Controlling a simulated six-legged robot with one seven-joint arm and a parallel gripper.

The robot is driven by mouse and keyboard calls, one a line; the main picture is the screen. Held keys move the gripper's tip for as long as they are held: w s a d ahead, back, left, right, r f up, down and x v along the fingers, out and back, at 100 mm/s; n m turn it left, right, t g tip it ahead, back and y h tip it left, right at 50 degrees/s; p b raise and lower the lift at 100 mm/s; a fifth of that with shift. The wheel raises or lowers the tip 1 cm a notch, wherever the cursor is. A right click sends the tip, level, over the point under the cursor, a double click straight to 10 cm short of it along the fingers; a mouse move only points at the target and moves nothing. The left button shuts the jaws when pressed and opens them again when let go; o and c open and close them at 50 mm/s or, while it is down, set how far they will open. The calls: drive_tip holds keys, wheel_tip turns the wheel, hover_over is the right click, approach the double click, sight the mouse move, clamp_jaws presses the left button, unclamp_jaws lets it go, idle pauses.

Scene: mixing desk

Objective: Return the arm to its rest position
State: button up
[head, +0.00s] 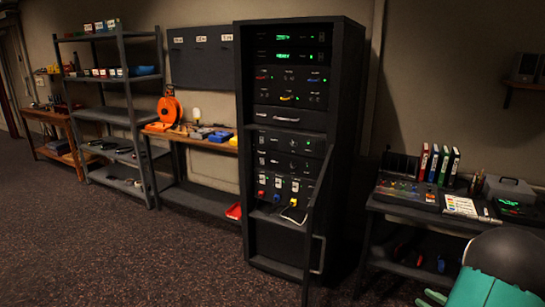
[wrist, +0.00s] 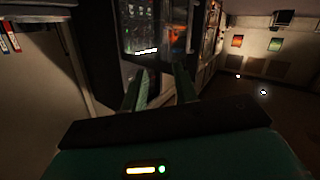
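My gripper (wrist: 160,84) shows in the wrist view as two green fingers standing apart with nothing between them. Behind the fingers is a dark wide bar and my green wrist housing with a lit yellow bar and a green light. In the head view part of my arm, green and black, fills the lower right corner in front of the desk.
A tall black equipment rack (head: 290,225) stands mid-picture. Right of it is a desk with a mixing console (head: 408,192), several binders (head: 440,164) and a grey box (head: 510,188). A workbench and shelves (head: 118,117) stand left. The carpet (head: 110,260) at front left is clear.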

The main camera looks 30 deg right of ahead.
drive_tip(key=w+a+r+g+h, duration=0.15)
drive_tip(key=w+r+h, duration=0.25)
drive_tip(key=w+r, duration=0.8)
drive_tip(key=w+a+r+m+g+h, duration=0.2)
drive_tip(key=w+a+r+m+h, duration=0.1)
drive_tip(key=w+a+r, duration=0.55)
drive_tip(key=s+a+m+g+y, duration=0.1)
drive_tip(key=s+a+g, duration=0.15)
drive_tip(key=a, duration=0.75)
drive_tip(key=s+a+m+g, duration=0.1)
drive_tip(key=s+a, duration=0.2)
drive_tip(key=a, duration=0.6)
drive_tip(key=s+a+f+n+g+y, duration=0.1)
drive_tip(key=s+a+y, duration=0.1)
drive_tip(key=s+a, duration=0.4)
drive_tip(key=s+a+f+g+y, duration=0.1)
drive_tip(key=s+a+g+y, duration=0.1)
drive_tip(key=s+a, duration=0.4)
drive_tip(key=a+y, duration=0.1)
drive_tip(key=a, duration=0.4)
drive_tip(key=shift+s+a+f+n, duration=0.2)
drive_tip(key=shift+a+f+n, duration=0.1)
drive_tip(key=shift+a+n, duration=0.1)
